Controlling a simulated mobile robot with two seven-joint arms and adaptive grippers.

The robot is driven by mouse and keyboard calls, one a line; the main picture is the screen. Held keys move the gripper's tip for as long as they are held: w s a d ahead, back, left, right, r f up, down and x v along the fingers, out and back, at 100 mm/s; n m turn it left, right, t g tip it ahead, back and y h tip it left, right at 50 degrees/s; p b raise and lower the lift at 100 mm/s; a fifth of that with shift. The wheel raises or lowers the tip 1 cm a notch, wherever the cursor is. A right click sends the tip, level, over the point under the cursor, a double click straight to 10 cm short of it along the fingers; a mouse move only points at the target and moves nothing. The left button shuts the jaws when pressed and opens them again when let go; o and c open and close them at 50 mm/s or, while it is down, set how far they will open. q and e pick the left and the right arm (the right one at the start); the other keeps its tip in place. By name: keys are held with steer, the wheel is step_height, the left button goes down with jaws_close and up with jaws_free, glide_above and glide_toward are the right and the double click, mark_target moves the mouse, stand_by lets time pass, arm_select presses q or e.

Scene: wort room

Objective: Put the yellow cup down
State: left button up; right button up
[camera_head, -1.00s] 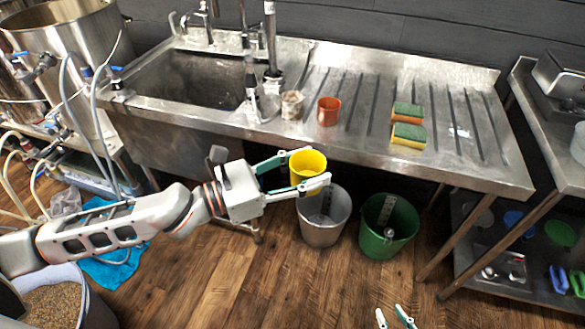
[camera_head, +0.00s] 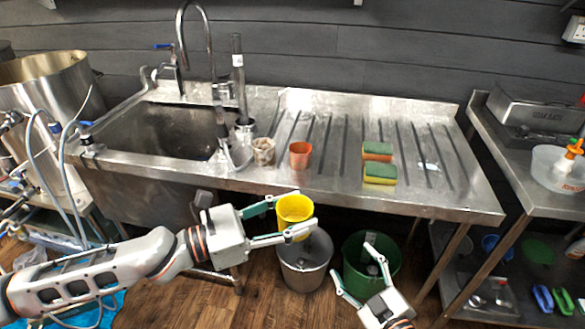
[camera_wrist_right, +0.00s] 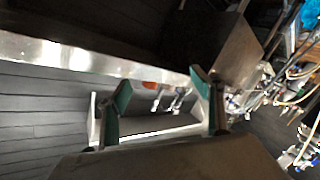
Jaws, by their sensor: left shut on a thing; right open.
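My right gripper (camera_head: 353,268) is open and empty at the bottom of the head view, in front of the green bucket. Its fingers also show in the right wrist view (camera_wrist_right: 160,105), with nothing between them.
An orange cup (camera_head: 300,155), a whitish cup (camera_head: 263,151) and two sponges (camera_head: 379,174) stand on the bench. The drainboard's right part is mostly clear. A grey bucket (camera_head: 303,272) and a green bucket (camera_head: 352,250) stand on the floor below. A second steel table (camera_head: 520,170) is at the right.

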steer(key=w+a+r+n+g+y, duration=0.1)
steer(key=w+a+r+n+y, duration=0.25)
steer(key=r+n, duration=0.35)
steer(key=w+a+r+n+g+y, duration=0.15)
steer(key=a+r+n+y, duration=0.3)
steer(key=r, duration=0.45)
steer(key=w+a+r+n+y, duration=0.35)
steer(key=a+r+n, duration=0.2)
steer(key=r, duration=0.25)
steer(key=s+a+r+n+g+y, duration=0.2)
steer(key=s+a+r+n+g, duration=0.1)
steer(key=a+r+n+g, duration=0.5)
steer(key=s+a+r+n+g+h, duration=0.3)
steer(key=s+a+r+n+g, duration=0.15)
steer(key=s+n+g, duration=0.2)
steer(key=m+t+h, duration=0.2)
steer(key=m+h, duration=0.3)
steer(key=h, duration=1.2)
glide_above(293, 217)
steer(key=s, duration=0.3)
step_height(293, 217, down, 6)
step_height(293, 217, down, 11)
steer(key=shift+d+f, duration=0.1)
